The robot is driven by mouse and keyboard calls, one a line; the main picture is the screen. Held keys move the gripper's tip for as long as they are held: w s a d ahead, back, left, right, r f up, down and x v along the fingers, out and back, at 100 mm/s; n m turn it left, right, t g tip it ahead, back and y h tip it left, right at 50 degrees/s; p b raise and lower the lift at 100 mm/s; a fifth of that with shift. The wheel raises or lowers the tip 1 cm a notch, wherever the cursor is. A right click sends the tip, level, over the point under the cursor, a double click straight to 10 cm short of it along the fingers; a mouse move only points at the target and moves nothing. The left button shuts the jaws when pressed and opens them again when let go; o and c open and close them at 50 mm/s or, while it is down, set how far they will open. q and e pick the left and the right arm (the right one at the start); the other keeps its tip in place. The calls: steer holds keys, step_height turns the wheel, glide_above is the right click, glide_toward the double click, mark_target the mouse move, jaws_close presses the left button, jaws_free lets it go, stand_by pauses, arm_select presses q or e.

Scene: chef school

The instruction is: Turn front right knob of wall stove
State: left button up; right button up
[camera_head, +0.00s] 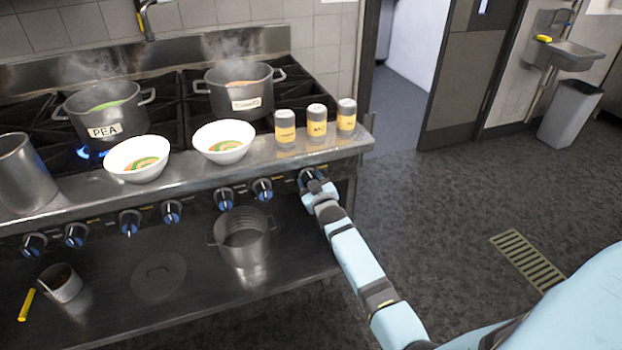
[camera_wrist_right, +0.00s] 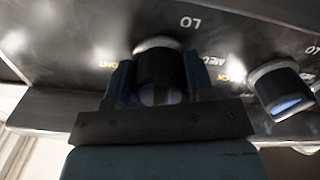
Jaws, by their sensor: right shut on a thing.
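The wall stove (camera_head: 300,160) has a row of black and blue knobs along its front panel. The rightmost knob (camera_head: 309,174) is partly covered by my right gripper (camera_head: 314,188). In the right wrist view this knob (camera_wrist_right: 158,65) sits between the two fingers of my right gripper (camera_wrist_right: 158,88), which is shut on it. The neighbouring knob (camera_head: 262,189) is free; a free knob (camera_wrist_right: 283,92) also shows at the right of the wrist view. My left gripper is not in view.
Two steaming pots stand on the burners: one labelled PEA (camera_head: 103,115), the other (camera_head: 240,95) further right. White bowls (camera_head: 137,158) and several yellow-labelled shakers (camera_head: 317,122) line the front ledge. A pot (camera_head: 243,238) stands on the lower shelf. The floor (camera_head: 430,210) at right is clear.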

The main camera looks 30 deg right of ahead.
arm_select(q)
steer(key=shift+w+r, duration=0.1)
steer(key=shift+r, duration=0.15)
arm_select(e)
steer(key=shift+m, duration=0.6)
steer(key=o, duration=0.9)
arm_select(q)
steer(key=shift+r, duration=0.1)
arm_select(e)
steer(key=shift+s, duration=0.1)
steer(key=shift+s+a+p, duration=0.1)
steer(key=shift+s+p, duration=0.15)
steer(key=shift+p, duration=0.3)
arm_select(q)
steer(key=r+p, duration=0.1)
steer(key=p, duration=0.1)
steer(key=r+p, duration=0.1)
steer(key=p, duration=0.2)
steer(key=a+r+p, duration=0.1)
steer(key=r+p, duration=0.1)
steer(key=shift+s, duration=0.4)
arm_select(e)
steer(key=v, duration=1.3)
steer(key=shift+s, duration=0.1)
